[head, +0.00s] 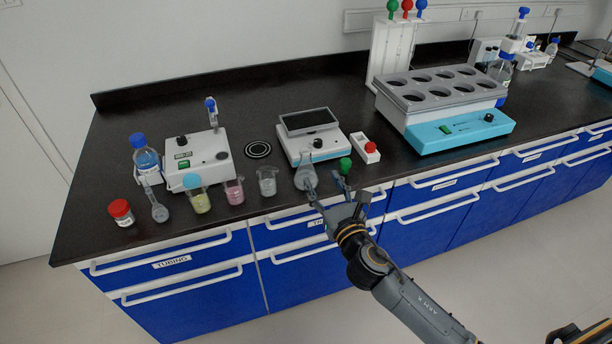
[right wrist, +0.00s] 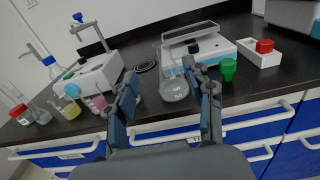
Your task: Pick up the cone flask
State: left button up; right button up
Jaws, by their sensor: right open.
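The cone flask (head: 306,174) is clear glass and stands upright near the bench's front edge, in front of the small white device with a dark screen. In the right wrist view the flask (right wrist: 173,89) shows ahead, between the two fingers and nearer the right one. My right gripper (head: 326,186) is open and empty at the front edge. In the head view its left finger overlaps the flask's lower right side; I cannot tell whether it touches. My left gripper is not in view.
A green-capped item (head: 345,165) stands close to the right of the flask, by the right finger. A glass beaker (head: 267,182) stands to its left, then beakers with pink (head: 234,191) and yellow-green (head: 198,201) liquid. A white box with a red knob (head: 365,148) is farther right.

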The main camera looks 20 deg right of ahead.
aim_at(308, 155)
jog(key=w, duration=0.6)
jog(key=shift+w+a, duration=0.1)
jog(key=shift+w, duration=0.2)
jog(key=shift+w+p, duration=0.3)
jog(key=shift+w, duration=0.25)
jog(key=w, duration=0.4)
jog(key=shift+w+f, duration=0.1)
jog(key=shift+f, duration=0.05)
jog(key=shift+w+a, duration=0.1)
jog(key=shift+w, duration=0.35)
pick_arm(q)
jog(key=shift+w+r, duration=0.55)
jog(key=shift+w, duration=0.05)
pick_arm(e)
grip_shut()
